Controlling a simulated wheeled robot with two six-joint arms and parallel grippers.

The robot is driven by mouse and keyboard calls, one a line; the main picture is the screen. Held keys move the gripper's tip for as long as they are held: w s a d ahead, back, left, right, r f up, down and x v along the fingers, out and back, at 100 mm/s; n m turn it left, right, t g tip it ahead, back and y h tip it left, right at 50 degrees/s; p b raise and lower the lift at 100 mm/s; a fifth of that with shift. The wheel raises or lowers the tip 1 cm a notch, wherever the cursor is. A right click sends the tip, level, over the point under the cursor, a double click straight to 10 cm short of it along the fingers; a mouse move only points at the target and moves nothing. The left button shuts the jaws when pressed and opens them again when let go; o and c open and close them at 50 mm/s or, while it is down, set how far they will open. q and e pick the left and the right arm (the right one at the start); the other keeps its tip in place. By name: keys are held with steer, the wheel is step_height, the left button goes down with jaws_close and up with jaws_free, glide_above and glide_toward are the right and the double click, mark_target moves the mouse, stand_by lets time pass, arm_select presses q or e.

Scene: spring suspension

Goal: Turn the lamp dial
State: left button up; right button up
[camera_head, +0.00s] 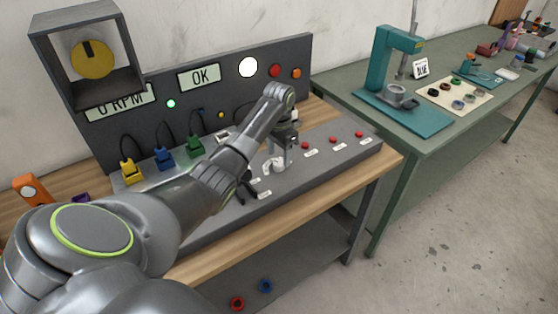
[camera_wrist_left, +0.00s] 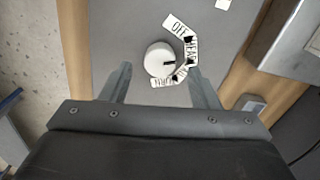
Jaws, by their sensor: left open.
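The lamp dial (camera_wrist_left: 158,58) is a round white knob with a dark pointer mark that points to the right in the left wrist view. Curved white labels sit around its right side. OFF is at the top, HEAD is on the right, and the lower ones are hard to read. My left gripper (camera_wrist_left: 160,70) is open, with one finger on each side of the dial. I cannot tell whether the fingers touch it. In the head view the dial (camera_head: 279,161) is a small white knob on the grey panel, just below my left gripper (camera_head: 283,146). My right gripper is not in view.
Yellow (camera_head: 130,170), blue (camera_head: 164,158) and green (camera_head: 194,147) plugs stand on the panel left of the arm. Several red buttons (camera_head: 333,139) are to its right. A green bench (camera_head: 440,125) stands further right.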

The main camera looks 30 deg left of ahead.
mark_target(279, 163)
arm_select(q)
steer(key=shift+f, duration=1.55)
steer(key=c, duration=1)
